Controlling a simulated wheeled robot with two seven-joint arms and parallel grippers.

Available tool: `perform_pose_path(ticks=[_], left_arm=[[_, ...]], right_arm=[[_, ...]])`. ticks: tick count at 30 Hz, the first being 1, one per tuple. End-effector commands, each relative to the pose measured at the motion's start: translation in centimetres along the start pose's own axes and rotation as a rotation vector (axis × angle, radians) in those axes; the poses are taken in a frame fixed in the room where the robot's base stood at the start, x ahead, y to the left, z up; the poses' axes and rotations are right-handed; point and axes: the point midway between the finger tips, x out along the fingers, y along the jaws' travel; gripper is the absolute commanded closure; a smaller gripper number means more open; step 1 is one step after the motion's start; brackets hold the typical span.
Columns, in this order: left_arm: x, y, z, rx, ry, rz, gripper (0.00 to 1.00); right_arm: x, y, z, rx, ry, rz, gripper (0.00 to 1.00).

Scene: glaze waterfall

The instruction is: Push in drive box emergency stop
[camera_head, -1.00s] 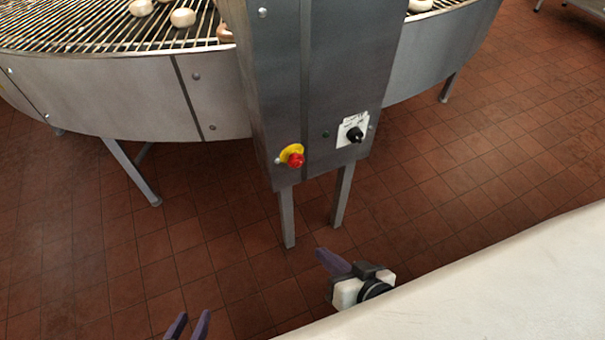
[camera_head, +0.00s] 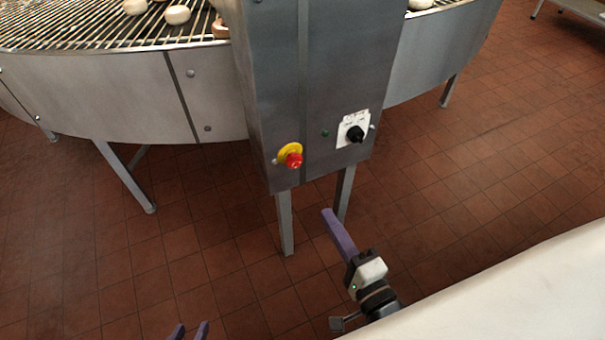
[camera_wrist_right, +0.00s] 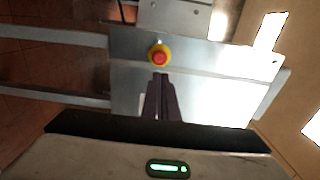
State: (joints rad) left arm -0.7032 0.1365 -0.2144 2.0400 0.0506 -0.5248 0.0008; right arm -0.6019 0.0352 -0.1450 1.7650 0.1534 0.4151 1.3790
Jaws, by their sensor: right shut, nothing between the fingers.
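The emergency stop is a red mushroom button (camera_head: 294,160) on a yellow disc, low on the front of the grey drive box (camera_head: 335,80). In the right wrist view the red button (camera_wrist_right: 159,57) shows just beyond the fingertips. My right gripper (camera_head: 328,212) is shut and empty, below and to the right of the button in the head view, and looks apart from it. Its dark purple fingers lie together in the wrist view (camera_wrist_right: 160,78). My left gripper (camera_head: 190,328) shows only two purple fingertips at the bottom edge, spread apart with nothing visible between them.
A black rotary knob on a white plate (camera_head: 353,130) sits right of the button. A round conveyor (camera_head: 110,95) carrying pale round pieces curves behind the box on legs. Tiled floor (camera_head: 460,170) is open around the box.

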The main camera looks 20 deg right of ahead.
Motion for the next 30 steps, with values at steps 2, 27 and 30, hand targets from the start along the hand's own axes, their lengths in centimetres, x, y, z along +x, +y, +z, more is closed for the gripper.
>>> perform_pose_path(ticks=[2, 27, 30], left_arm=[[0.1, 0.0, 0.0, 0.001, 0.001, 0.0, 0.69], [1.1, -0.2, 0.8, 0.001, 0.003, 0.001, 0.69], [1.1, -0.2, 0.8, 0.001, 0.004, 0.001, 0.69]], right_arm=[[0.3, 0.0, 0.0, -0.001, 0.0, -0.001, 1.0], [13.7, 0.1, 0.0, -0.003, -0.001, 0.001, 1.0], [14.0, 0.0, 0.0, -0.002, -0.001, 0.001, 1.0]])
